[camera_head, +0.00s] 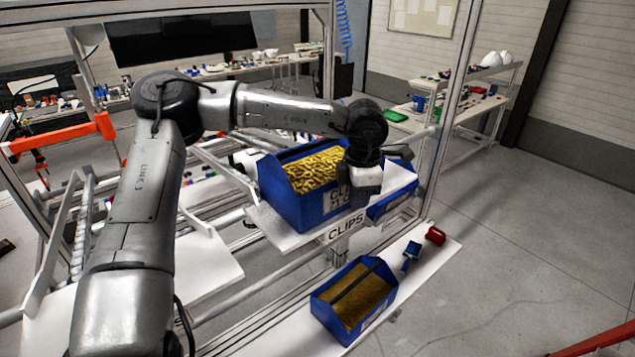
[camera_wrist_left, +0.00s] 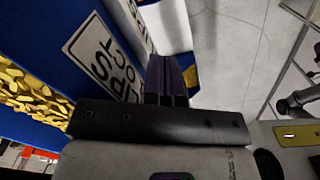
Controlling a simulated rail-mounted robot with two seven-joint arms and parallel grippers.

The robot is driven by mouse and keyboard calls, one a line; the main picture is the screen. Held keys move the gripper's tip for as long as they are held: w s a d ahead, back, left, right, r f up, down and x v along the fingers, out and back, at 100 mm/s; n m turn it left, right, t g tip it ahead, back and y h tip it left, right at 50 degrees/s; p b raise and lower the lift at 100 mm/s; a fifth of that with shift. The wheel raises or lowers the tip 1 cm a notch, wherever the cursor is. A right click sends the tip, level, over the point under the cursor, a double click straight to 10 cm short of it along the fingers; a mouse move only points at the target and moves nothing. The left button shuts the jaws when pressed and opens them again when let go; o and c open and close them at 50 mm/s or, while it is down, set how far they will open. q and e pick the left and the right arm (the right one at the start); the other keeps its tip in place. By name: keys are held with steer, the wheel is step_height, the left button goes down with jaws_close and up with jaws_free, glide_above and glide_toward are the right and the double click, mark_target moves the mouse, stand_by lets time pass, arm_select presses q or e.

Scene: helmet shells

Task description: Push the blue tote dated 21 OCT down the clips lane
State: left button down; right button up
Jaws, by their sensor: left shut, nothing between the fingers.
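The blue tote (camera_head: 290,207), heaped with yellow clips (camera_head: 314,172), sits upright at the front of the lane labelled CLIPS (camera_head: 346,228). Its white front label is partly hidden by my left gripper (camera_head: 362,193); "CL" and "21" can be made out. In the left wrist view the tote's blue front (camera_wrist_left: 65,35) and label (camera_wrist_left: 103,58) fill the left side. My left gripper's fingers (camera_wrist_left: 168,80) are shut and empty, close in front of the label; I cannot tell whether they touch the tote. My right gripper is not in view.
Another blue bin (camera_head: 393,203) stands just right of the tote. Below, a blue bin with brown contents (camera_head: 355,298) sits on a white shelf, with a small blue item (camera_head: 411,251) and a red item (camera_head: 435,235). Metal rack posts stand around; open floor lies right.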

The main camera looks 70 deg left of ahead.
mark_target(341, 192)
arm_select(q)
steer(key=shift+s+a+f+p, duration=0.1)
steer(key=shift+s+a+f, duration=0.2)
steer(key=shift+a, duration=0.45)
steer(key=shift+s+a+f+p, duration=0.1)
steer(key=shift+s+a+f, duration=0.2)
steer(key=shift+a, duration=0.5)
steer(key=shift+s+a+f+p, duration=0.15)
steer(key=shift+s+a, duration=0.2)
steer(key=shift+a, duration=0.4)
steer(key=shift+s+a, duration=0.2)
steer(key=shift+a, duration=0.35)
steer(key=shift+s+a, duration=0.15)
steer(key=shift+a, duration=0.4)
steer(key=shift+s+a, duration=0.3)
steer(key=shift+a, duration=0.65)
steer(key=shift+s+a+b, duration=0.2)
steer(key=shift+a, duration=0.3)
steer(key=shift+s+a+b, duration=0.15)
steer(key=shift+a, duration=0.35)
steer(key=shift+d+r+p, duration=0.1)
steer(key=shift+r+p, duration=0.35)
step_height(341, 192, up, 8)
steer(key=d+p, duration=0.3)
steer(key=p, duration=0.3)
steer(key=shift+w+f, duration=0.2)
steer(key=shift+w, duration=0.2)
